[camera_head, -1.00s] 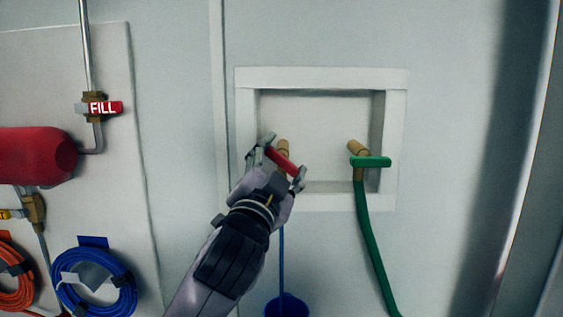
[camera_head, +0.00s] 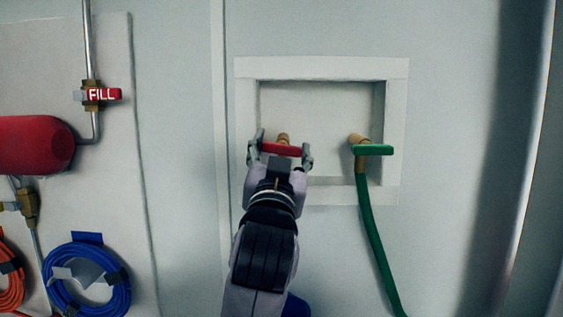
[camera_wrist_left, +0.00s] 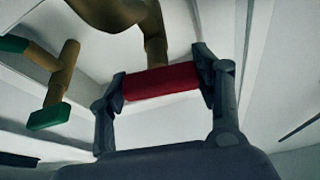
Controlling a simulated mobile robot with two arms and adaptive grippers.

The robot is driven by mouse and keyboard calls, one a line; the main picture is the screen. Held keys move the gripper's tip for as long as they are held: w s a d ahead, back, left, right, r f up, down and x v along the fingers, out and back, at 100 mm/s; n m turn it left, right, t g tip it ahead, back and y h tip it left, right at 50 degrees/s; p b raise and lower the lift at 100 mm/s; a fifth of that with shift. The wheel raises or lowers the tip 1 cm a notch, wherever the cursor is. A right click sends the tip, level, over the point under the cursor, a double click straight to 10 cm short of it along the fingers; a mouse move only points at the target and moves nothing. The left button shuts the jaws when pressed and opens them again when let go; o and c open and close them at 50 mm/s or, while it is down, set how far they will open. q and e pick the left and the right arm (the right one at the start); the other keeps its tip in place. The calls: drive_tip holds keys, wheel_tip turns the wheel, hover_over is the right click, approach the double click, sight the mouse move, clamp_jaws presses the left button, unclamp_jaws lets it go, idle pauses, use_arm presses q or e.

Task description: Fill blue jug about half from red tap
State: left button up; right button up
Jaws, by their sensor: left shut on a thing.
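The red tap's handle (camera_head: 281,149) lies level across the front of its brass body (camera_head: 283,138) in the wall recess. My left gripper (camera_head: 281,146) is shut on the handle, one finger at each end. The left wrist view also shows the red handle (camera_wrist_left: 162,82) between the two fingers, with the brass tap behind it. The blue jug (camera_head: 296,306) shows only as a small piece at the bottom edge, mostly behind my left arm. Its inside and water level are hidden, as is the space under the tap's outlet. My right gripper is not in view.
A green tap (camera_head: 373,150) with a green hose (camera_head: 370,225) sits to the right in the same white-framed recess (camera_head: 397,110). At the left are a red tank (camera_head: 35,145), a red FILL valve handle (camera_head: 101,94) and coiled blue hose (camera_head: 88,280).

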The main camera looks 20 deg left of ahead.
use_arm(q)
drive_tip(key=shift+n+y+b, duration=0.55)
drive_tip(key=shift+n+y, duration=0.25)
drive_tip(key=shift+n, duration=0.7)
drive_tip(key=shift+r, duration=0.1)
drive_tip(key=o, duration=1.2)
drive_tip(key=shift+c, duration=0.2)
wheel_tip(320, 180, up, 10)
drive_tip(key=shift+f, duration=0.1)
